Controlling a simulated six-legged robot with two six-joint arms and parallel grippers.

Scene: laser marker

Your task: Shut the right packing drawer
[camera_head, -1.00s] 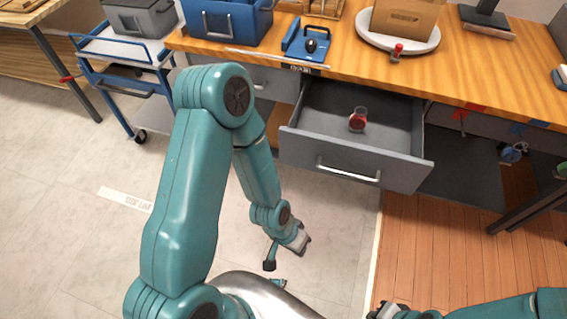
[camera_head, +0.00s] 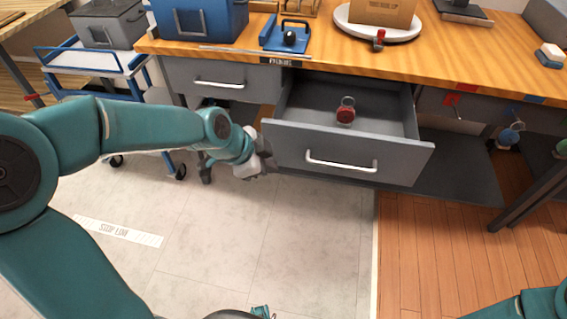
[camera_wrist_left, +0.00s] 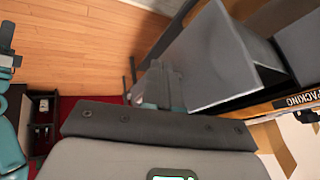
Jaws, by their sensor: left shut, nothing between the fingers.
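The right packing drawer (camera_head: 395,160) is grey with a silver bar handle and stands pulled out under the wooden bench. A small red item with a clear ring (camera_head: 345,113) lies inside it. My left gripper (camera_head: 268,160) is shut and empty, close to the left end of the drawer front. I cannot tell whether it touches the drawer. In the left wrist view, a grey drawer panel (camera_wrist_left: 205,65) shows at the upper right, tilted by the camera. My right gripper is out of view; only part of that arm shows at the lower right.
A closed grey drawer (camera_head: 215,82) sits left of the open one. The bench top (camera_head: 340,60) holds a blue bin (camera_head: 200,18), a blue fixture (camera_head: 287,38) and a white turntable (camera_head: 400,34) with a box. A blue cart (camera_head: 90,62) stands at the left. The floor before the drawer is clear.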

